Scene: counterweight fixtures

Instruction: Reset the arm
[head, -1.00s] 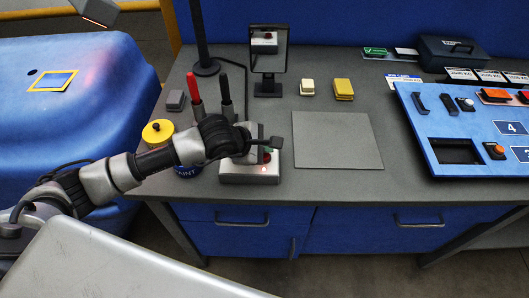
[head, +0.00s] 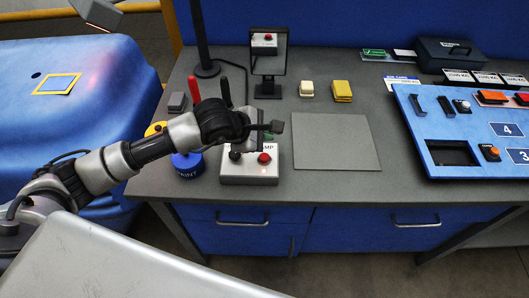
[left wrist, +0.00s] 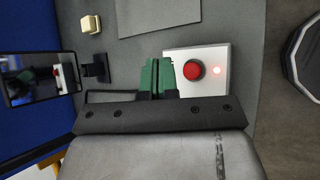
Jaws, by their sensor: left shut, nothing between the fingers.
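My left gripper (head: 267,135) is above the back part of a light grey control box (head: 248,179) on the bench. Its green fingertips show in the left wrist view (left wrist: 157,76), pressed together and empty. The box carries a red button (head: 264,158) and a dark knob (head: 235,156). In the left wrist view the red button (left wrist: 194,70) is right of the fingertips, with a lit red light (left wrist: 217,71) beside it. The box's label is partly hidden by my gripper. My right gripper is out of view.
A small mirror (head: 269,60) on a stand is behind the box. A flat grey plate (head: 336,142) lies right. A blue control panel (head: 465,110) is at far right.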

